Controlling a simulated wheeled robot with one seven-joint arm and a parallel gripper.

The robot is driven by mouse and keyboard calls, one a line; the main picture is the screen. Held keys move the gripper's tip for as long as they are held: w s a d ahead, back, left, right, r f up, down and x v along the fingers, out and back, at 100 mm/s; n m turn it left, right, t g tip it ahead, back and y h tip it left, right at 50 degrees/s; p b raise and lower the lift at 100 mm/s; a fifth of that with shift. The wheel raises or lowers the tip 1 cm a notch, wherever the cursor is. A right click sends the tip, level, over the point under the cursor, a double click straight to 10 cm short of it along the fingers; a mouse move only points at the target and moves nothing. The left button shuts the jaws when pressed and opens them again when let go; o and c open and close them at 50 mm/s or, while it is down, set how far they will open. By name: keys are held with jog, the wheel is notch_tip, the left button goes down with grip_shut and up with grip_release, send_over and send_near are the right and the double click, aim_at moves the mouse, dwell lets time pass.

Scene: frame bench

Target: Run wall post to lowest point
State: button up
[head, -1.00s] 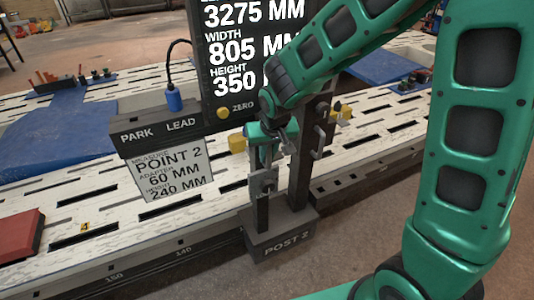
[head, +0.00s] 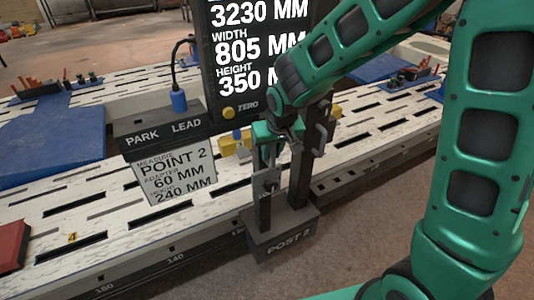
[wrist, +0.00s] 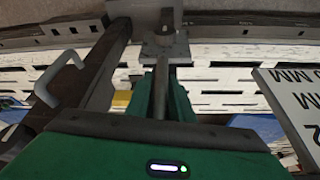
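The wall post (head: 300,180) is a dark upright on a foot marked POST 2 (head: 287,242), at the front edge of the bench. It has side handles and a slim rod carrying a small grey block (head: 265,188). My green gripper (head: 268,160) points down over the slim rod. In the wrist view, its fingers (wrist: 163,95) flank the rod and reach the grey block (wrist: 165,45); they look closed on it, though the tips are partly hidden. The display (head: 258,60) reads 3230 MM, width 805 MM, height 350 MM.
A card (head: 172,173) reads point 2, adapter 60 MM, 240 MM. It hangs below the PARK LEAD box (head: 160,130), where a blue plug (head: 179,101) stands. A yellow ZERO button (head: 228,113) is under the display. A red box (head: 12,245) lies left; the floor right is clear.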

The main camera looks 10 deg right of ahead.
jog(key=shift+s, duration=0.1)
jog(key=v, duration=1)
jog(key=shift+r, duration=0.35)
jog(key=shift+d, duration=0.2)
jog(key=s+d+m+g+h, duration=0.1)
jog(key=s+d+m, duration=0.1)
jog(key=s+d, duration=0.6)
jog(key=s+d+m+g+h, duration=0.1)
jog(key=s+d+m, duration=0.15)
jog(key=d, duration=0.85)
jog(key=s+d+m+g+y, duration=0.1)
jog(key=s+d, duration=0.2)
jog(key=s, duration=0.5)
jog(key=s+d+m+g, duration=0.1)
jog(key=s+d+m, duration=0.1)
jog(key=s, duration=0.6)
jog(key=shift+s+d+f+g+y, duration=0.3)
jog(key=shift+d+y, duration=0.1)
jog(key=shift+d, duration=0.5)
